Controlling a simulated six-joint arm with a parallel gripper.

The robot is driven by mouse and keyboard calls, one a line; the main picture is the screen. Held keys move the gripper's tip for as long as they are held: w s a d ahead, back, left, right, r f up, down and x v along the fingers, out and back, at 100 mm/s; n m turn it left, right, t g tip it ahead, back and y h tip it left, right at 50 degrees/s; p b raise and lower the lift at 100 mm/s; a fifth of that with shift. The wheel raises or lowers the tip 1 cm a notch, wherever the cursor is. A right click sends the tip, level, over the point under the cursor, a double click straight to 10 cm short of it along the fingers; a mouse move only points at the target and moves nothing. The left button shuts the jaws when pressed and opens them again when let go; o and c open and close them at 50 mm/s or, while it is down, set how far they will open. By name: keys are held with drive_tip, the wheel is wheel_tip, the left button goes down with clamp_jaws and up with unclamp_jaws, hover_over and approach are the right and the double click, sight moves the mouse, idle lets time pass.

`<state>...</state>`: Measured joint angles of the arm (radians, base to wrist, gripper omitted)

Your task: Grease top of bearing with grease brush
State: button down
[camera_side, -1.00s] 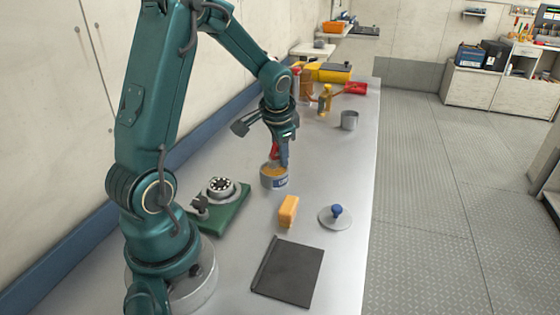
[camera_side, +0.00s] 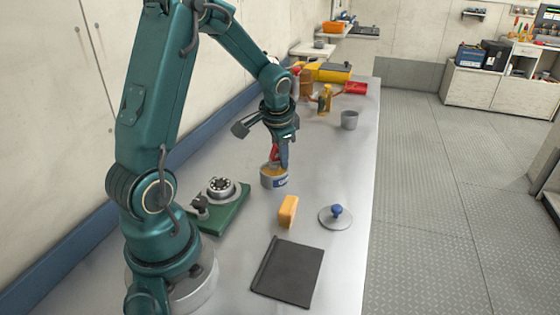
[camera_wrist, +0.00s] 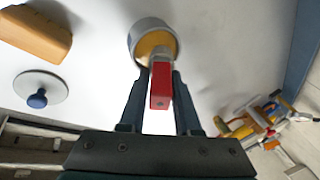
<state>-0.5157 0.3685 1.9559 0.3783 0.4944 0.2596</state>
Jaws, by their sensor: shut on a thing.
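My gripper (camera_side: 281,154) is shut on the red handle of the grease brush (camera_wrist: 161,86), which also shows as a bit of red in the side view (camera_side: 274,153). The gripper points down over the grease tin (camera_side: 272,182), a grey tin with yellow-orange grease in it. In the wrist view the brush's lower end reaches into the tin (camera_wrist: 139,30); its bristles are hidden. The bearing (camera_side: 221,187) is a round metal ring with dark balls. It sits on a green base (camera_side: 228,211) to the left of the tin, apart from my gripper.
An orange block (camera_side: 288,211), a grey lid with a blue knob (camera_side: 336,214) and a dark flat plate (camera_side: 287,272) lie in front on the bench. A grey cup (camera_side: 349,120), a yellow bottle (camera_side: 325,99) and a red item (camera_side: 355,88) stand at the back.

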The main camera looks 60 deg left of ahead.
drive_tip(key=shift+f, duration=0.5)
idle(1.2)
drive_tip(key=shift+r, duration=3.55)
